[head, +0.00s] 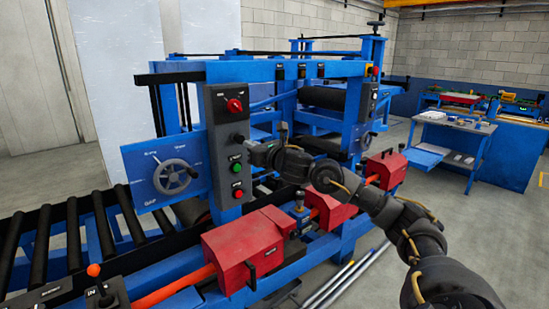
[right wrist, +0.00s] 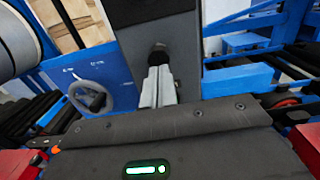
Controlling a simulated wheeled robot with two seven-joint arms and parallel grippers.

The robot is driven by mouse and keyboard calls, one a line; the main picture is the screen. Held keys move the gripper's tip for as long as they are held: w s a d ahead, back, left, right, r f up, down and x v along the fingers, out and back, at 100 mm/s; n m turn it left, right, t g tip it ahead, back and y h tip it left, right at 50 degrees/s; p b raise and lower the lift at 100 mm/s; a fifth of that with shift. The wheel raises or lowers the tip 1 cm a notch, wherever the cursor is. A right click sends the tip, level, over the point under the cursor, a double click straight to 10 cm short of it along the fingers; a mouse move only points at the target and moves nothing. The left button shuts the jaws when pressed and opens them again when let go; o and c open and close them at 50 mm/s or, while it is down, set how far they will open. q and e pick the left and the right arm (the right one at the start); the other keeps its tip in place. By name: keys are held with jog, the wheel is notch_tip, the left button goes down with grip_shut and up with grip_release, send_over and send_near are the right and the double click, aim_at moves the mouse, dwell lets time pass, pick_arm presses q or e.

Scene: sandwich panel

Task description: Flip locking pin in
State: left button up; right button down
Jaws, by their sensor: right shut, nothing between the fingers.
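A grey upright control panel (head: 222,178) carries a red rotary switch (head: 234,105), a black knob (head: 238,138), a green button (head: 236,168) and a red button (head: 238,193). My right gripper (head: 246,147) is at the panel's right edge by the black knob. In the right wrist view its shut, empty fingers (right wrist: 158,80) point at the dark round knob (right wrist: 158,52); I cannot tell if they touch. A black lever (head: 103,292) beside a plate marked IN stands at lower left. I cannot tell which part is the locking pin. My left gripper is not in view.
A blue plate with a grey handwheel (head: 175,177) is left of the panel. A roller conveyor (head: 45,235) runs at left. Floor at right is clear up to a blue table (head: 450,128).

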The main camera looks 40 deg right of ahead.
jog(key=s+b, duration=0.5)
jog(key=s, duration=0.6)
jog(key=shift+s+a, duration=0.3)
jog(key=shift+a, duration=0.1)
